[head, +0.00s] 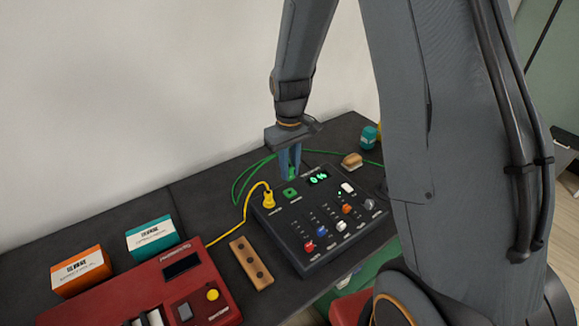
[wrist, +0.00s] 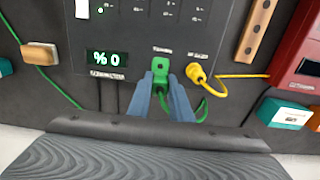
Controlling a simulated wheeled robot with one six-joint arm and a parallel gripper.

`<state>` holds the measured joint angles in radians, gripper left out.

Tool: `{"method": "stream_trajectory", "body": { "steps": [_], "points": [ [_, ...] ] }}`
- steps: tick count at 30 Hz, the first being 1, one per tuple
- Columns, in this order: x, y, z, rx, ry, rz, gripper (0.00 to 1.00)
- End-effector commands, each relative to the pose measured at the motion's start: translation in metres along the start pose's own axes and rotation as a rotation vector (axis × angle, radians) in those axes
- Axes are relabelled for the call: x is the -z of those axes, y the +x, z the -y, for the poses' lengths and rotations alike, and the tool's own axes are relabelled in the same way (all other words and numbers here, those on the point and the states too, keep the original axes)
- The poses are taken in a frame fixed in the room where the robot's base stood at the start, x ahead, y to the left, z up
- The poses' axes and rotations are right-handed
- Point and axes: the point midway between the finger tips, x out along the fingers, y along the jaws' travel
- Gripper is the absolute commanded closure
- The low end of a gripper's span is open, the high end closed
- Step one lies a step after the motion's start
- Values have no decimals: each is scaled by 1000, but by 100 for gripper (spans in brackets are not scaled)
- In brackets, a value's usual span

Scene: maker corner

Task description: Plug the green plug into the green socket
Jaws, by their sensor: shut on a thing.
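The green plug (head: 292,174) is between the two fingers of my gripper (head: 290,177), which is shut on it; the fingers hide much of it. The green socket (head: 290,193) is a small green square with a dark hole on top of the black control box, near its back edge. It also shows in the wrist view (wrist: 161,66), just beyond the fingertips (wrist: 161,88). In the head view the plug is behind the socket, apart from it in the picture; its height above the box is hard to tell. A green cable (head: 240,181) loops behind the box.
A yellow plug (head: 268,200) sits in the box (head: 299,249) left of the green socket. A lit green display (head: 318,178) is to its right. A wooden block (head: 251,263), a red device (head: 150,288) and two small cartons lie left. A brush-like block (head: 352,160) lies behind right.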

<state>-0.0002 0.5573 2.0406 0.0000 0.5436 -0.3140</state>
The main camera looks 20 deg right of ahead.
Motion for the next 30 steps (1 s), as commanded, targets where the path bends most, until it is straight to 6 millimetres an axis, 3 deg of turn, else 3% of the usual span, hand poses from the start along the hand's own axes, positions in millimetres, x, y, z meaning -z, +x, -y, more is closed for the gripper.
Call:
{"method": "stream_trajectory", "body": {
  "steps": [15,30],
  "points": [
    [0,45,0,0,0,1,100],
    [0,48,0,0,0,0,100]
  ]
}}
